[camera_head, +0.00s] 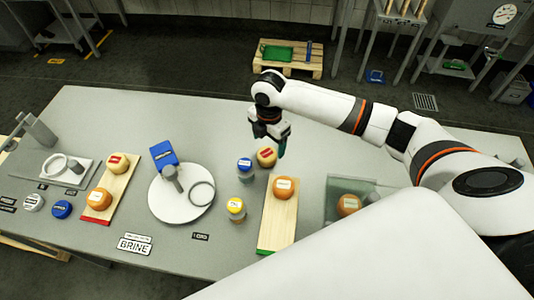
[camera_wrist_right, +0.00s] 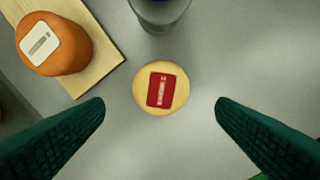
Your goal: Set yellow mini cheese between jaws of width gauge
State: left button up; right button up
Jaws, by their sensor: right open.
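A small yellow cheese with a red label (camera_head: 266,157) stands on the grey table, and it also shows mid-frame in the right wrist view (camera_wrist_right: 161,91). My right gripper (camera_head: 268,146) is open above it. In the right wrist view the dark green fingers lie left and right of the cheese, apart from it, with nothing held. I cannot tell for certain which fixture is the width gauge; a grey upright fixture (camera_head: 40,132) stands at the table's far left. My left gripper is not in view.
A blue-topped jar (camera_head: 245,165) stands close beside the cheese. A yellow-topped jar (camera_head: 236,206) is nearer. An orange cheese (camera_head: 283,187) sits on the right wooden board (camera_head: 268,238). A white round plate (camera_head: 168,210) carries a ring.

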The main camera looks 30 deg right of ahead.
aim_at(267, 153)
jog(key=shift+w+f, duration=0.1)
jog(key=shift+f, duration=0.3)
jog(key=shift+a+f, duration=0.1)
jog(key=shift+f, duration=0.15)
jog(key=shift+s+a+f+p, duration=0.1)
jog(key=shift+a+f+p, duration=0.05)
jog(key=shift+f+p, duration=0.35)
jog(key=shift+s+a+f+p, duration=0.1)
jog(key=shift+f+p, duration=0.2)
jog(key=shift+f, duration=0.3)
notch_tip(267, 153, down, 2)
jog(key=shift+f, duration=0.3)
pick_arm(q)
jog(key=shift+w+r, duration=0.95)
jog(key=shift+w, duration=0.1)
pick_arm(e)
jog(key=shift+w+r, duration=0.1)
jog(key=c, duration=1.2)
